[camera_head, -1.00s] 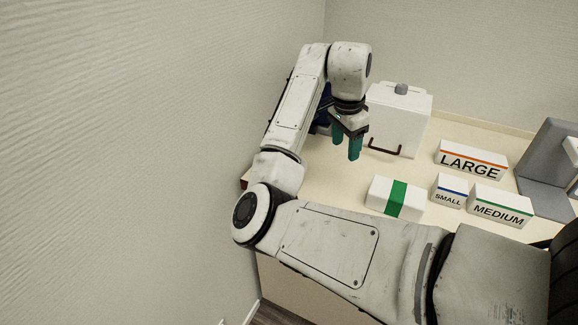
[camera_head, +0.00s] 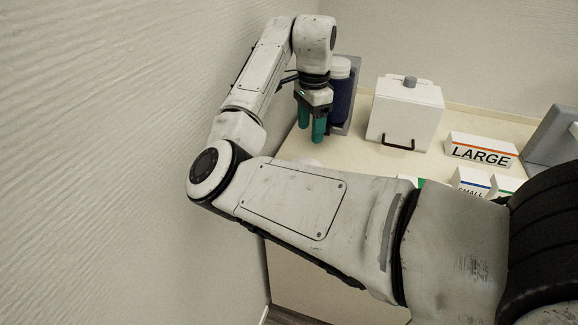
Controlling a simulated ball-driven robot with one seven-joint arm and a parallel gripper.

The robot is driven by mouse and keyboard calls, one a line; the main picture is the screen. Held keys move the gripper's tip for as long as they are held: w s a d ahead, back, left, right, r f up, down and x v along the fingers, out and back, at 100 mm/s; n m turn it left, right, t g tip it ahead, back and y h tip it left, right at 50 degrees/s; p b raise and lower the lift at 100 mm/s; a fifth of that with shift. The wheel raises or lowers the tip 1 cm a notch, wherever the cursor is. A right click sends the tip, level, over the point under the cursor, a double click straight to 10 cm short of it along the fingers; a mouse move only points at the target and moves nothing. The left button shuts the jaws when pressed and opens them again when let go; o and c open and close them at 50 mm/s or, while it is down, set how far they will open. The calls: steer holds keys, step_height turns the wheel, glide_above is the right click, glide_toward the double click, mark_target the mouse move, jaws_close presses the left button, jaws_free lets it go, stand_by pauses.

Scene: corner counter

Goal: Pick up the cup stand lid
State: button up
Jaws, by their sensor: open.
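A dark blue cylinder (camera_head: 343,100) with a white top (camera_head: 341,66) stands upright against a grey stand (camera_head: 356,84) at the back left of the counter. The white top looks like the cup stand lid. My gripper (camera_head: 311,128) points down with its teal fingers open and empty. In the picture it is just left of the cylinder and lower than the white top. My gripper and wrist hide the cylinder's left side. I cannot tell the gap between them in depth.
A white box (camera_head: 405,115) with a grey knob and dark handle stands to the right. A LARGE sign block (camera_head: 481,151) and a SMALL block (camera_head: 470,181) stand farther right. A wall borders the left.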

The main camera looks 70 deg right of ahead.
steer(key=f, duration=0.7)
steer(key=w+f, duration=0.1)
steer(key=f, duration=0.2)
steer(key=shift+f, duration=0.4)
steer(key=shift+c, duration=0.2)
jaws_close()
steer(key=shift+r, duration=0.1)
